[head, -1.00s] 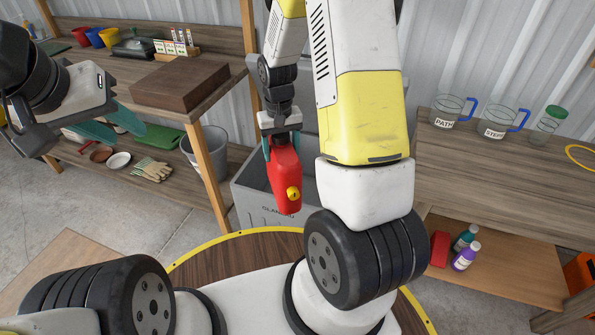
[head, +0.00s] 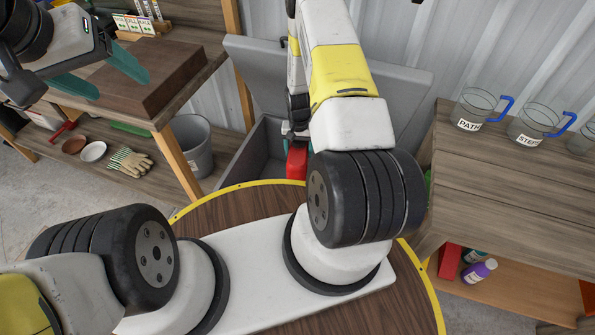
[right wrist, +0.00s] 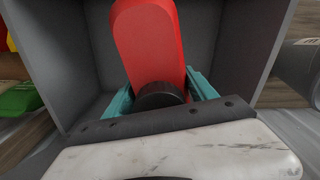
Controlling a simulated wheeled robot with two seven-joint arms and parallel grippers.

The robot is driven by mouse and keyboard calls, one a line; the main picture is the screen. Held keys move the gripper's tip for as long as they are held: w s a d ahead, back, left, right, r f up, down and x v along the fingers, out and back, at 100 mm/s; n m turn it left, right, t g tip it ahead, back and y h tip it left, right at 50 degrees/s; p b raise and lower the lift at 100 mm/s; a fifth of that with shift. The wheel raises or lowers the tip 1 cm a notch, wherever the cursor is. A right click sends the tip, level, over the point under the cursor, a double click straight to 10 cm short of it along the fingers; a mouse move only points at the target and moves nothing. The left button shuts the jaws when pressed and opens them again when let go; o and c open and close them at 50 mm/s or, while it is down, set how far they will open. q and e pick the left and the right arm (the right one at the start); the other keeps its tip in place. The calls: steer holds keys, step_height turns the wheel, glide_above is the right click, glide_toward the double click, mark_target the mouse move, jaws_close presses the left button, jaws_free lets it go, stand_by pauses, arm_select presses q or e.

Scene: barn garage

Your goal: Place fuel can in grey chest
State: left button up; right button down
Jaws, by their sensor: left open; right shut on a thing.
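The red fuel can (head: 297,160) hangs from my right gripper (head: 288,132), partly hidden behind my right arm in the head view. In the right wrist view the can (right wrist: 148,40) has its black cap end between the teal fingers (right wrist: 160,93), which are shut on it. The grey chest (head: 243,158) stands open, its lid (head: 395,88) tilted back. The chest's grey walls (right wrist: 75,60) surround the can in the right wrist view; I cannot tell how deep the can is. My left gripper (head: 106,78) is open and empty at the upper left.
A brown block (head: 155,75) lies on the left workbench, close to my left gripper. A grey bucket (head: 192,145) stands left of the chest. The right bench holds glass jugs (head: 475,105). A purple bottle (head: 478,271) and a red item (head: 448,262) are below.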

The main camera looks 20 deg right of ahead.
steer(key=s+d+f+m, duration=0.1)
steer(key=s+f, duration=0.2)
steer(key=f, duration=1)
steer(key=s+d+f+m, duration=0.1)
steer(key=s+d+f, duration=0.1)
steer(key=f, duration=1.2)
steer(key=shift+s+f+m, duration=0.3)
steer(key=shift+s+m, duration=0.1)
steer(key=shift+s, duration=0.45)
steer(key=shift+a, duration=0.1)
steer(key=shift+c, duration=1.4)
jaws_free()
steer(key=shift+f, duration=0.15)
